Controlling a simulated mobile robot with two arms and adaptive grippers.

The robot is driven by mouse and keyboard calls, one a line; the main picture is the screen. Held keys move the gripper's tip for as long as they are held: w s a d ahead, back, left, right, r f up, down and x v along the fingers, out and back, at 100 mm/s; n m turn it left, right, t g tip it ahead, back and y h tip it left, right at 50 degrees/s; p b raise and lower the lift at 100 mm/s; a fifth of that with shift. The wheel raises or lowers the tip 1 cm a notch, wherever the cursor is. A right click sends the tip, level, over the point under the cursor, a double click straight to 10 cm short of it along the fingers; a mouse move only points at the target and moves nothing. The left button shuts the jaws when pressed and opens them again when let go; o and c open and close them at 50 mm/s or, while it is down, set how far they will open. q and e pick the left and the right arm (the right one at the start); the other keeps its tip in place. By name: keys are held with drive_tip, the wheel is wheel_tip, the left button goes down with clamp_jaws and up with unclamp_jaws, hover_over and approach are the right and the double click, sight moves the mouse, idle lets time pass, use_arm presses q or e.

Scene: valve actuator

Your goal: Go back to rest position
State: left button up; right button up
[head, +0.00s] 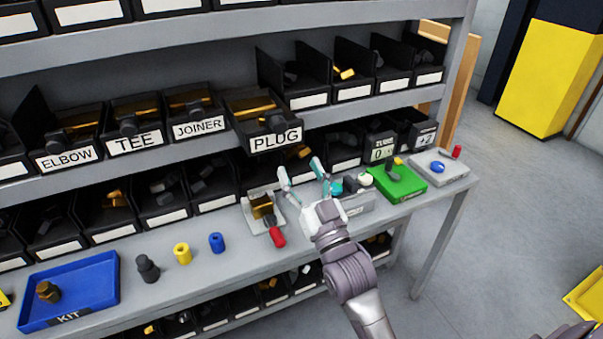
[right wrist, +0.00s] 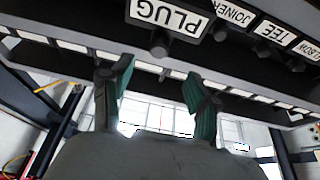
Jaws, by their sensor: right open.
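My right gripper (head: 303,180) is open and empty, its teal-padded fingers spread in front of the shelf, above the bench. In the right wrist view the two fingers (right wrist: 155,95) stand apart with nothing between them. The bin labelled PLUG (head: 275,141) is behind and above the gripper and sticks out from its row; it also shows upside down in the right wrist view (right wrist: 168,18). My left gripper is not in the head view.
Open floor (head: 500,220) lies right.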

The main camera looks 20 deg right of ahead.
idle(0.4)
drive_tip(key=s+f+g, duration=0.5)
drive_tip(key=f, duration=0.4)
drive_tip(key=s+f+g, duration=0.4)
drive_tip(key=f+g, duration=0.1)
drive_tip(key=f, duration=0.4)
drive_tip(key=s+f+n+g, duration=0.1)
drive_tip(key=s+f+g, duration=0.4)
drive_tip(key=s, duration=0.4)
drive_tip(key=s+f+n+g, duration=0.1)
drive_tip(key=s+f+g, duration=0.3)
drive_tip(key=s, duration=0.5)
wheel_tip(320, 180, down, 26)
drive_tip(key=s+g, duration=0.1)
drive_tip(key=s, duration=0.1)
drive_tip(key=s+d+f+g, duration=0.1)
drive_tip(key=s+d+f, duration=0.2)
drive_tip(key=s+f, duration=1.2)
drive_tip(key=shift+s+f+h, duration=0.35)
drive_tip(key=shift+s+h, duration=0.05)
drive_tip(key=shift+s, duration=0.1)
